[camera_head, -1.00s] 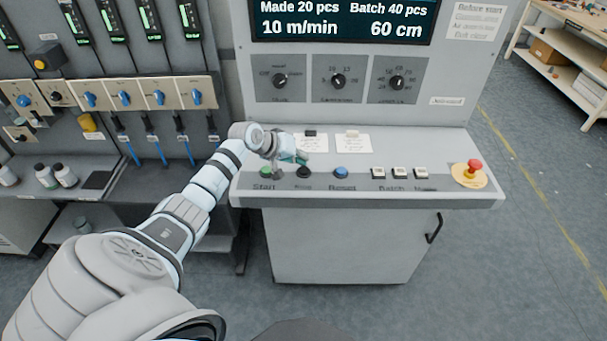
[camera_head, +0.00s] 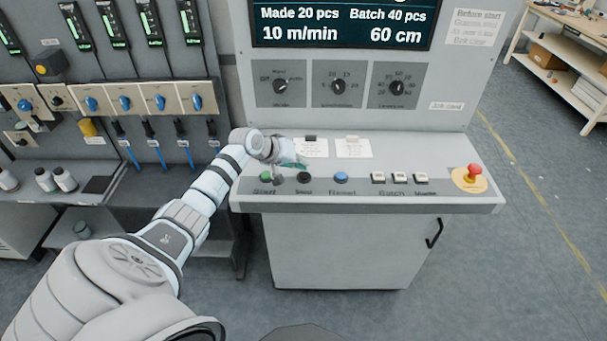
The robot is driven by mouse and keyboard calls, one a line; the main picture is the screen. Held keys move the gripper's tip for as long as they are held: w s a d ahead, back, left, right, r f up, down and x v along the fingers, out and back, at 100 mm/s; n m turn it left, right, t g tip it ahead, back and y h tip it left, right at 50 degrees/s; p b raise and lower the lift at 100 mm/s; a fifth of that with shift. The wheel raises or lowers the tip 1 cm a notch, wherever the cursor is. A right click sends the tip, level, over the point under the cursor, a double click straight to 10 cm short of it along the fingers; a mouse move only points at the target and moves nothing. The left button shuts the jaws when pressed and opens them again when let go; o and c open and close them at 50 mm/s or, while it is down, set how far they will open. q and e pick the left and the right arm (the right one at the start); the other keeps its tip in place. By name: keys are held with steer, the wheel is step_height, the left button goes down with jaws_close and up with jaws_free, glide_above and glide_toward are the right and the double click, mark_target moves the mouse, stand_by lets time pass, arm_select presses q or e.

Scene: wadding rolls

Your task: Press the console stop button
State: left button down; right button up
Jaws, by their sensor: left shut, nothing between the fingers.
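The console (camera_head: 470,206) stands in front of me with a row of buttons on its sloping top. The black stop button (camera_head: 304,178) is in that row, between the green start button (camera_head: 266,177) and the blue reset button (camera_head: 341,177). My left gripper (camera_head: 279,179) is shut and empty. It points down at the panel between the green and black buttons, to the left of the black one. I cannot tell whether its tips touch the panel. The black button is in plain view. My right gripper is not in view.
A red mushroom button on a yellow plate (camera_head: 462,183) sits at the console's right end. Several white-capped switches (camera_head: 400,177) lie between it and the blue button. Paper labels (camera_head: 353,148) lie behind the row. A shelf (camera_head: 560,70) stands at the far right.

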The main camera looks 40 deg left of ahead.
mark_target(301, 173)
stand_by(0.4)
arm_select(q)
steer(key=shift+f, duration=0.45)
steer(key=shift+f+b, duration=0.35)
steer(key=shift+f, duration=0.1)
stand_by(0.4)
steer(key=shift+r, duration=0.1)
steer(key=shift+r+p, duration=0.8)
steer(key=shift+p, duration=0.15)
step_height(301, 173, up, 5)
steer(key=p, duration=0.5)
steer(key=shift+r, duration=0.1)
stand_by(0.6)
